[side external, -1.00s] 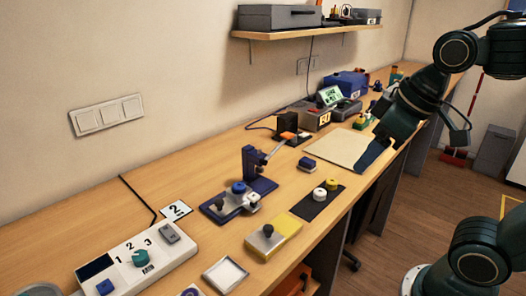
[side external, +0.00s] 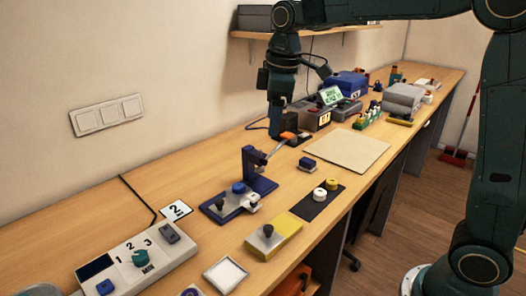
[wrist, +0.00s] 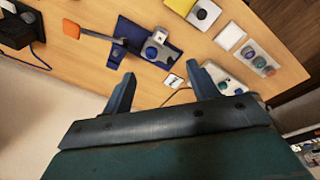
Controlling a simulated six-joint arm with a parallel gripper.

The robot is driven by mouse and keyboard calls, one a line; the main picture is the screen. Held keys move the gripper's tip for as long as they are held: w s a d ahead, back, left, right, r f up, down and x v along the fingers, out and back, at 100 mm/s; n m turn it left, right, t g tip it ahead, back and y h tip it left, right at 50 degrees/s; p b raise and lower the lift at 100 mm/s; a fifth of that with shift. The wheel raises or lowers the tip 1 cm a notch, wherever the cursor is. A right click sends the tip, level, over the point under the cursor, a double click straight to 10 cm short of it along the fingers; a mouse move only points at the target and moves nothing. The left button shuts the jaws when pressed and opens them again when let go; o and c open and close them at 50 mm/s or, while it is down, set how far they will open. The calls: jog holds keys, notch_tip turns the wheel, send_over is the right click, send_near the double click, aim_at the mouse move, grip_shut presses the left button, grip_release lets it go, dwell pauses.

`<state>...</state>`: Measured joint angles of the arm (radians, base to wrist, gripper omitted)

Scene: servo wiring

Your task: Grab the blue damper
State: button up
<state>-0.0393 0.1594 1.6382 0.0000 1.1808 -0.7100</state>
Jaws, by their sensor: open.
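A round blue piece (side external: 238,187), which looks like the blue damper, sits on a blue-and-metal fixture (side external: 218,211) beside a dark knob. It also shows in the wrist view (wrist: 150,52), above the gap between my fingers. My gripper (side external: 276,132) points down over the back of the bench near the wall, behind the fixture's orange-tipped lever (side external: 287,136). In the wrist view my gripper (wrist: 162,72) has its two fingers wide apart with nothing between them. It is apart from the blue piece. The fingertips are hard to make out in the side view.
A white disc (side external: 319,194) and a yellow disc (side external: 332,184) lie on a black mat. A small blue block (side external: 309,163) lies near a pale board (side external: 347,150). A control box (side external: 140,262) stands at front left, a yellow-and-grey block (side external: 272,240) at front. A shelf (side external: 330,36) hangs above.

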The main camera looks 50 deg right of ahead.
jog(key=w+a+f+n+g, duration=0.1)
jog(key=w+f+n, duration=0.3)
jog(key=w+f, duration=0.4)
jog(key=w, duration=0.3)
jog(key=shift+w+a+f+g, duration=0.2)
jog(key=shift+a+f+g, duration=0.05)
jog(key=shift+g, duration=0.15)
jog(key=shift+f, duration=0.1)
send_over(237, 185)
jog(key=shift+s+f, duration=0.2)
jog(key=shift+f, duration=4)
jog(key=shift+w+f, duration=0.15)
jog(key=shift+f, duration=2.45)
jog(key=c, duration=1.1)
